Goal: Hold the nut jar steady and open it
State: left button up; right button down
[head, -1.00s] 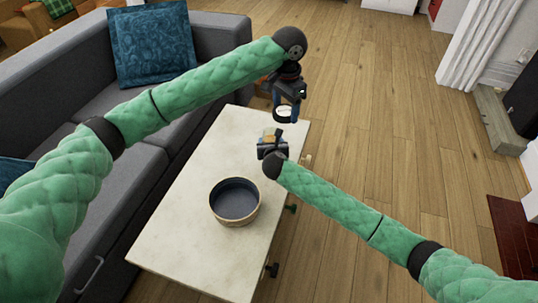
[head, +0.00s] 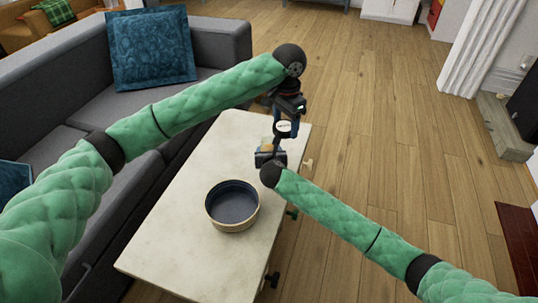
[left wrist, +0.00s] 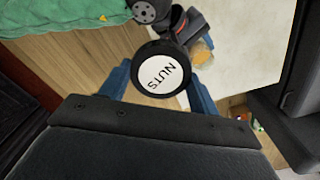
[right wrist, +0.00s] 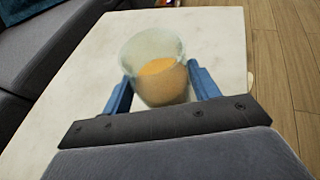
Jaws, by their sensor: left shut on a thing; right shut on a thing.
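The nut jar (right wrist: 152,50) is a clear glass jar with tan contents. Its top is open and has no lid on it in the right wrist view. My right gripper (head: 268,154) is shut on the jar, with a blue finger on each side, over the far part of the table. The black-rimmed lid (left wrist: 160,72) has a white top reading "NUTS". My left gripper (head: 285,118) is shut on the lid, which also shows in the head view (head: 283,128). The lid is apart from the jar, a little above it. My right arm hides part of the jar in the head view.
The pale table (head: 180,220) carries a round dark-lined bowl (head: 232,207) on its near half. A grey sofa (head: 190,100) stands close along the table's left side. The wooden floor to the right is open.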

jog(key=shift+r, duration=0.1)
jog(key=shift+c, duration=2)
grip_release()
